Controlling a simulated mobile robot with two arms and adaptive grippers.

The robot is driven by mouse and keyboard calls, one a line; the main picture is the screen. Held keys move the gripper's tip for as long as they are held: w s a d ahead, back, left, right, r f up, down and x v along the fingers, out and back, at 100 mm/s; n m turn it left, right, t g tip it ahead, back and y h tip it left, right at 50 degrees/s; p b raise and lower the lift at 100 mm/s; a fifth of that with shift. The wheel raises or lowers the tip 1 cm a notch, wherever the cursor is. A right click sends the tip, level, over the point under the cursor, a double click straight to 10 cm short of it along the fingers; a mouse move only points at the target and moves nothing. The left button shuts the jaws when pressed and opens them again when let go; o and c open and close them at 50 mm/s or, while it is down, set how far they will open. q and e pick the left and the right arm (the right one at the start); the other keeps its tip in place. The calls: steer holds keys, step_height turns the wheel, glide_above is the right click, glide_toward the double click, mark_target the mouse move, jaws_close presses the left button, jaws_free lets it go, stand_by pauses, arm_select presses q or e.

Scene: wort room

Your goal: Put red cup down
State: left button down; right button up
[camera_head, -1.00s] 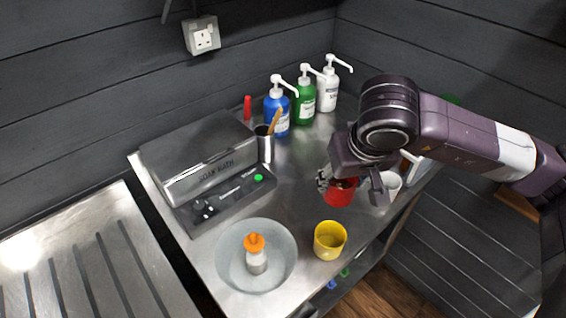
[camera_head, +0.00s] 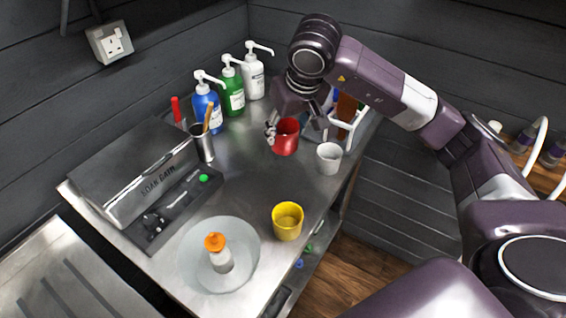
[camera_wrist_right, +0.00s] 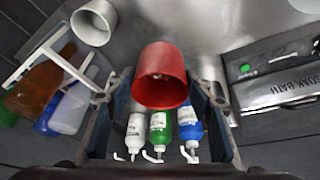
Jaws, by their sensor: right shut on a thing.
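The red cup (camera_head: 286,138) is upright at the back right part of the steel table, between my right gripper's fingers. My right gripper (camera_head: 297,130) comes down from above and is shut on it. In the right wrist view the red cup (camera_wrist_right: 162,78) fills the space between the fingers of the gripper (camera_wrist_right: 161,97). I cannot tell whether the cup's base touches the table (camera_head: 245,185). A white cup (camera_head: 329,158) stands just right of the red cup, apart from it. A yellow cup (camera_head: 287,221) stands nearer the front edge. My left gripper is not in view.
Blue (camera_head: 206,108), green (camera_head: 232,90) and white (camera_head: 253,78) pump bottles stand behind. A white rack (camera_head: 349,130) with bottles is at right. Bare table lies mid-table.

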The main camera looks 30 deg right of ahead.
step_height(320, 180, down, 12)
steer(key=p, duration=0.2)
steer(key=shift+f+p, duration=0.25)
steer(key=shift+p, duration=0.05)
steer(key=shift+f, duration=0.15)
steer(key=o, duration=1.2)
steer(key=b+v, duration=0.2)
steer(key=v, duration=1)
steer(key=shift+s, duration=0.1)
